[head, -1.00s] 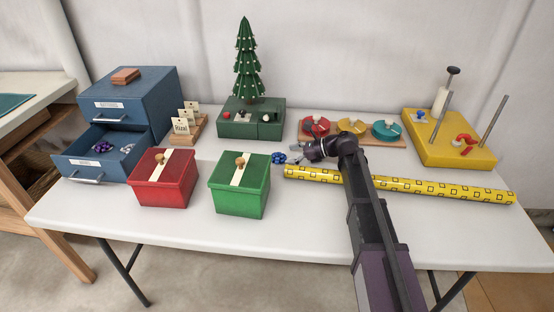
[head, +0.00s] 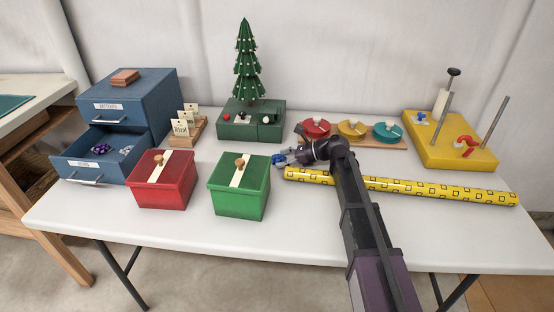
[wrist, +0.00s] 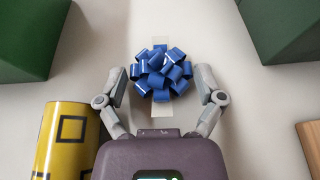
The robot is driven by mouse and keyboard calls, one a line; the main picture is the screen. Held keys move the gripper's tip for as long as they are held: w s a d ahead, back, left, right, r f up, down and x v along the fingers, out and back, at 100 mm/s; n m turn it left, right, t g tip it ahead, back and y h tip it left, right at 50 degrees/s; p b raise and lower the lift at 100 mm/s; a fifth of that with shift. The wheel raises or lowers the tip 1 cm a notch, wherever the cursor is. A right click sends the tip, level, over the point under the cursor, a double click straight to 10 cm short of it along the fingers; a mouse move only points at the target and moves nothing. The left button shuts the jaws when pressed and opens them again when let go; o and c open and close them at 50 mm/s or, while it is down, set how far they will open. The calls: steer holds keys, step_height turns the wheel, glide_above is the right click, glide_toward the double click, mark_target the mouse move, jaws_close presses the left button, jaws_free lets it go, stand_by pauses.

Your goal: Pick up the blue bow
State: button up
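The blue bow (wrist: 161,73) is a shiny looped ribbon bow on a pale strip on the white table. In the wrist view it sits between the two fingertips of my gripper (wrist: 160,76). The fingers are spread, one on each side, with a narrow gap left and right of the loops. In the head view my gripper (head: 284,158) is low over the table, and the bow (head: 279,159) is mostly hidden by the fingers.
A yellow patterned roll (head: 440,188) lies just in front of my gripper; its end shows in the wrist view (wrist: 62,140). A green box (head: 240,200) and red box (head: 150,195) stand left. A green tree base (head: 240,131) and wooden tray (head: 396,142) are behind.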

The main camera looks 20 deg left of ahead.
mark_target(282, 155)
steer(key=shift+c, duration=0.7)
steer(key=shift+r, duration=0.15)
step_height(282, 155, up, 10)
steer(key=p, duration=1)
